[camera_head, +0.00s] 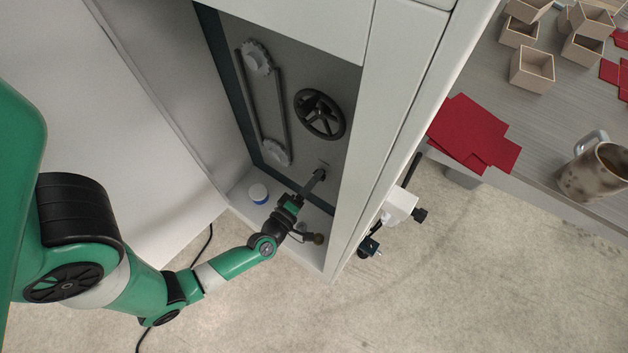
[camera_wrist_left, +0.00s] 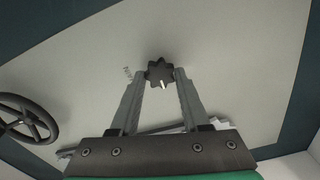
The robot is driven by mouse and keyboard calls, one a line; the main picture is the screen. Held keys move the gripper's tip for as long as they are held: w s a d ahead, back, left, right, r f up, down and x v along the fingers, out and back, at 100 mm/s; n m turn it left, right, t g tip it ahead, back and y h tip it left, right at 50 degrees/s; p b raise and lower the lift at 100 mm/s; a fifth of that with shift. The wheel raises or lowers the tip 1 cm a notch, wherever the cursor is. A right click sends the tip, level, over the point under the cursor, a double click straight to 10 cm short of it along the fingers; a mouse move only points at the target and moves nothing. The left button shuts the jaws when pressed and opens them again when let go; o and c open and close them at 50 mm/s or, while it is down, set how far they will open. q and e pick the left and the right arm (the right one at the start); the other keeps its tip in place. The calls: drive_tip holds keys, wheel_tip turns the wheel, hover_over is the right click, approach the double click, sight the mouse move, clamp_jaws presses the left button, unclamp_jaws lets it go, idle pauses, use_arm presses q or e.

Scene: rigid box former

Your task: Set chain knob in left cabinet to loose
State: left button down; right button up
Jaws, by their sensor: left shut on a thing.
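The chain knob (camera_wrist_left: 160,74) is a dark, lobed knob with a white pointer mark on the back panel of the open left cabinet (camera_head: 345,190). In the left wrist view its white mark points down toward my gripper. My left gripper (camera_wrist_left: 160,82) has its two fingers on either side of the knob, shut on it. In the head view my left gripper (camera_head: 312,186) reaches into the lower part of the cabinet, and its fingers hide the knob. Small lettering (camera_wrist_left: 128,75) beside the knob is too blurred to read. My right gripper is not in view.
A black handwheel (camera_head: 320,114) and a chain on two sprockets (camera_head: 257,57) are on the same panel. A table (camera_head: 480,85) with red sheets, boxes and a mug (camera_head: 594,172) is at the right.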

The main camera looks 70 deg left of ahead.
use_arm(q)
drive_tip(key=shift+n, duration=0.6)
drive_tip(key=shift+c, duration=1.9)
unclamp_jaws()
drive_tip(key=p+v, duration=0.4)
drive_tip(key=v, duration=0.7)
drive_tip(key=shift+s+d, duration=0.2)
drive_tip(key=shift+s, duration=0.05)
